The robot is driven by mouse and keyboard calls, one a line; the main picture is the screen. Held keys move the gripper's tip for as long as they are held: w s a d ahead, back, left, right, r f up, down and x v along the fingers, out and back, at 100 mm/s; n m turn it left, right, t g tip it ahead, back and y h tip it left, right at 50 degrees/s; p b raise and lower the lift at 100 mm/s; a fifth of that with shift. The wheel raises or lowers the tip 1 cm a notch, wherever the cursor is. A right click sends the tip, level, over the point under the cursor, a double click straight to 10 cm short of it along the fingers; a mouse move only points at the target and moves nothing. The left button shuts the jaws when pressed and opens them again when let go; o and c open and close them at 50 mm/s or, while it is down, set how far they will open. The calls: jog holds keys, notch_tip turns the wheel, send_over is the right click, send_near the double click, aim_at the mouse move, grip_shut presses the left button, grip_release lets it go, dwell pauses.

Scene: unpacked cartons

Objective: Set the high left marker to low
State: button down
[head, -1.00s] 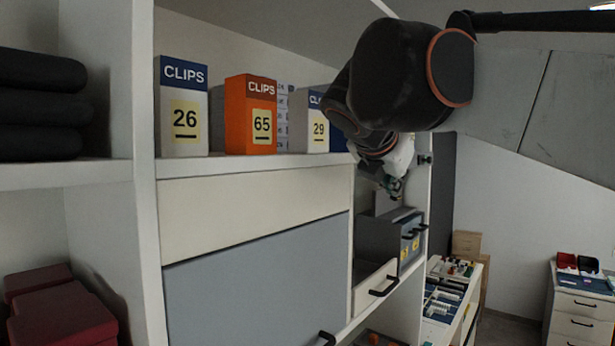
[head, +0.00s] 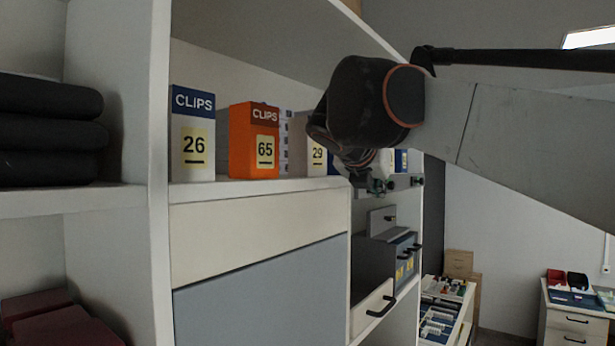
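My gripper (head: 376,186) is small and partly hidden behind my own arm, at the right end of the upper shelf. It is beside a grey strip (head: 402,183) with a dark knob (head: 418,181) at its right end. I cannot tell whether the fingers touch the strip or are open. Below, a grey upright plate (head: 380,219) carries a small dark knob (head: 391,218). I cannot tell which of these, if any, is the high left marker.
CLIPS cartons marked 26 (head: 192,140), 65 (head: 254,142) and 29 (head: 317,157) stand on the shelf left of my arm. A dark drawer unit (head: 372,262) with yellow labels and a cream drawer (head: 371,311) are below. Open floor lies at the right.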

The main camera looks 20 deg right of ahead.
jog(key=r+p+x, duration=0.2)
jog(key=x, duration=0.7)
jog(key=shift+x, duration=0.8)
jog(key=shift+d+r, duration=0.1)
jog(key=w+d, duration=0.2)
jog(key=w+d+p, duration=0.1)
jog(key=d, duration=0.1)
jog(key=shift+w+d, duration=0.35)
